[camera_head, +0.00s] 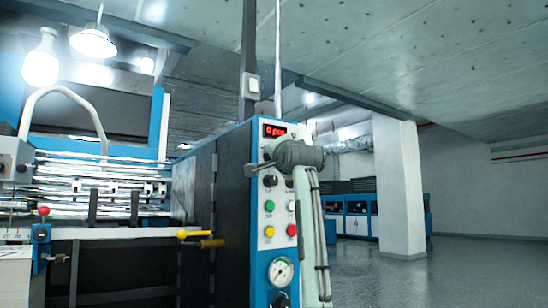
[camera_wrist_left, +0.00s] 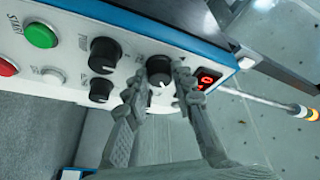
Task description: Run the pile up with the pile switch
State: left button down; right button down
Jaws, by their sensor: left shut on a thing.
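The control panel (camera_head: 262,215) of the laminating machine faces me, with a red digital display (camera_head: 274,131) at its top reading "0 pcs". My left gripper (camera_head: 262,168) reaches the panel just below the display. In the left wrist view its two fingers (camera_wrist_left: 158,84) are shut on a black rotary knob (camera_wrist_left: 159,68) beside the display (camera_wrist_left: 207,79). The knob's label is hidden by the fingers, so I cannot read whether it is the pile switch. Two more black knobs (camera_wrist_left: 103,52) sit beside it. The pile cannot be made out clearly. My right gripper is not in view.
Green (camera_head: 269,207), yellow (camera_head: 269,231) and red (camera_head: 292,230) buttons and a pressure gauge (camera_head: 281,271) sit lower on the panel. A yellow-tipped handle (camera_head: 194,234) sticks out at the left. A white pillar (camera_head: 399,190) and open floor lie to the right.

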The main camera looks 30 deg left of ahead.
pick_arm(q)
jog(key=c, duration=1.3)
grip_release()
jog(key=shift+o, duration=0.2)
jog(key=v, duration=1.2)
jog(key=shift+f, duration=0.2)
